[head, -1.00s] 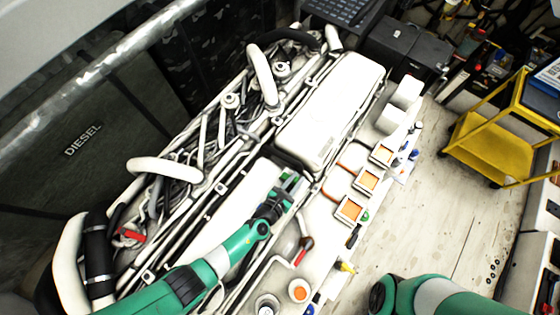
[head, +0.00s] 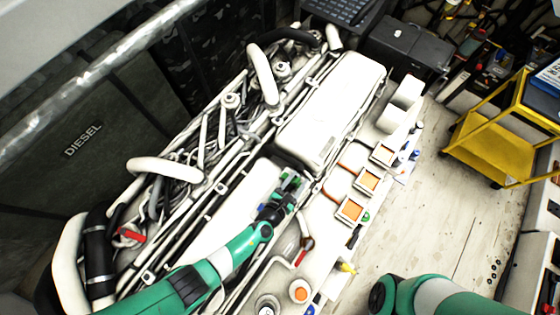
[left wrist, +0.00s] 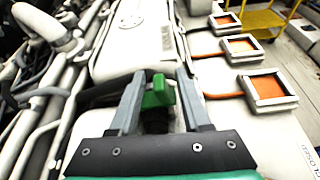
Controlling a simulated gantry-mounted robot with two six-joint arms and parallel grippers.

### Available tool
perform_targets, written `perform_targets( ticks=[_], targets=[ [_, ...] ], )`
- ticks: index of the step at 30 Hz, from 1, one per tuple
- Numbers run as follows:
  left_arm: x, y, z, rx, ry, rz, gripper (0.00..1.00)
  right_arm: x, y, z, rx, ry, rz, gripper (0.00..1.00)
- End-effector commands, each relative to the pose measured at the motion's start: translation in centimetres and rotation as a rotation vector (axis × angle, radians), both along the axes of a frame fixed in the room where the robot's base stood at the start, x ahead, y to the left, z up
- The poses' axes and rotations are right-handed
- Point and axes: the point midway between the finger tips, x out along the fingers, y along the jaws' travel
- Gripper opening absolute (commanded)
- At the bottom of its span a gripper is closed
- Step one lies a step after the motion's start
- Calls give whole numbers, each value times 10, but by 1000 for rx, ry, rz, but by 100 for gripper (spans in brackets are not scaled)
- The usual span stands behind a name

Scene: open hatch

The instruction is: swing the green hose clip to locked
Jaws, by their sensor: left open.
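The green hose clip (left wrist: 159,94) stands up between the two fingers of my left gripper (left wrist: 161,76) in the left wrist view. A gap shows on each side of it, and its lower part is hidden in dark shadow near the gripper body. In the head view my left gripper (head: 288,184) is over the near end of the long white engine cover; the clip is too small there to separate clearly from the fingers. My left gripper is open. My right arm enters at the bottom right of the head view, and its gripper is out of frame.
Several square trays with orange insides (head: 351,209) line the ledge to the right of the engine. A raised white cover (head: 330,110) lies beyond the gripper. White pipes and hoses (head: 165,168) crowd the left. A yellow cart (head: 490,145) stands at the right on clear floor.

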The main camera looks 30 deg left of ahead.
Motion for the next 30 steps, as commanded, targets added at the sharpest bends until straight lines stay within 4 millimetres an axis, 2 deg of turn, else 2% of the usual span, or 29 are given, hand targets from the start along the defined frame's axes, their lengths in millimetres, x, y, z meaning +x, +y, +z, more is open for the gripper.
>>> perform_targets(
  ticks=[8,14,21,30],
  targets=[
    [-4,0,2,0,2,-1,48,0,0,4,0,0,0,62],
    [-21,3,11,-1,2,0,48,0,0,19,0,0,0,62],
    [-42,6,18,-2,3,-1,48,0,0,25,0,0,0,62],
    [-67,9,27,-1,1,-1,48,0,0,22,0,0,0,62]
  ],
)
